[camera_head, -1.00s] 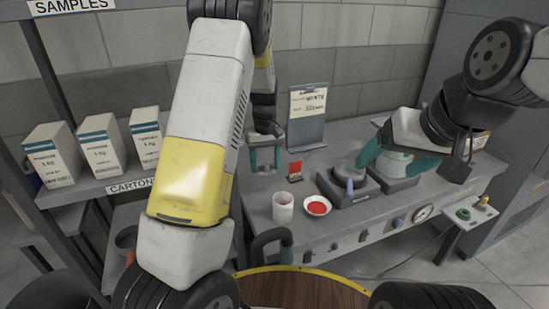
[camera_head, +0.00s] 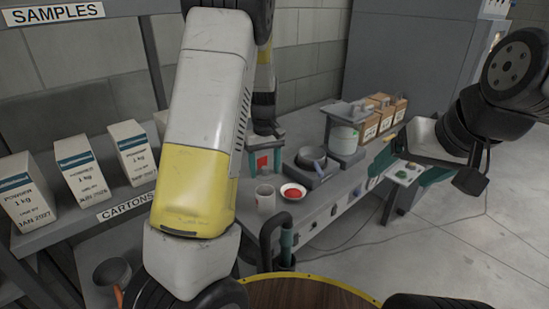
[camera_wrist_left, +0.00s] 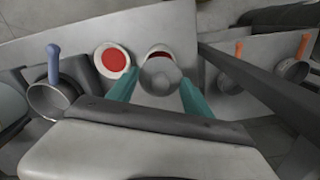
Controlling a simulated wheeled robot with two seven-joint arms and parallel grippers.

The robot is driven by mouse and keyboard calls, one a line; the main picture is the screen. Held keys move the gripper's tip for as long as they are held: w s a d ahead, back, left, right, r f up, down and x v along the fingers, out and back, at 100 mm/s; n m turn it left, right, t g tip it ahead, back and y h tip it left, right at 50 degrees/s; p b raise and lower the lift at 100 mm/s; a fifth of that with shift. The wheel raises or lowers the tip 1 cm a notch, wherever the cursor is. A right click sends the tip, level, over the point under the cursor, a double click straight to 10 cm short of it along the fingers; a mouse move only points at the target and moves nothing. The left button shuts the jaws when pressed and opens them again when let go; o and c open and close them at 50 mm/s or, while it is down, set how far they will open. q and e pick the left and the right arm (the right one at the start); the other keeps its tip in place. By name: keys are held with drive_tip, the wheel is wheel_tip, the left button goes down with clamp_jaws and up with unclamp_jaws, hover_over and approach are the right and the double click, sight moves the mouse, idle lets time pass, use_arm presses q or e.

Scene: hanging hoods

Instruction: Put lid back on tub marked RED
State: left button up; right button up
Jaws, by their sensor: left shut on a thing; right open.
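In the left wrist view the teal fingers close on a grey round lid-like disc (camera_wrist_left: 161,79). Under the disc, the tub's pale rim with red inside (camera_wrist_left: 159,53) partly shows; I cannot tell the height between them. A white dish of red material (camera_head: 293,191) stands beside the tub and also shows in the wrist view (camera_wrist_left: 112,60). My right gripper (camera_head: 406,170) is open and empty, off to the right.
A dark pan (camera_head: 311,157) with a blue handle sits on a grey bench unit behind the dish. A large pale pot (camera_head: 345,134) and several brown boxes (camera_head: 385,108) stand further back. Cartons (camera_head: 80,172) fill the left shelf.

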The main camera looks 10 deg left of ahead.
use_arm(q)
drive_tip(key=shift+f, duration=2.65)
drive_tip(key=shift+f, duration=0.15)
drive_tip(key=o, duration=1.4)
drive_tip(key=o, duration=0.3)
drive_tip(key=shift+o, duration=0.2)
drive_tip(key=shift+r, duration=3.55)
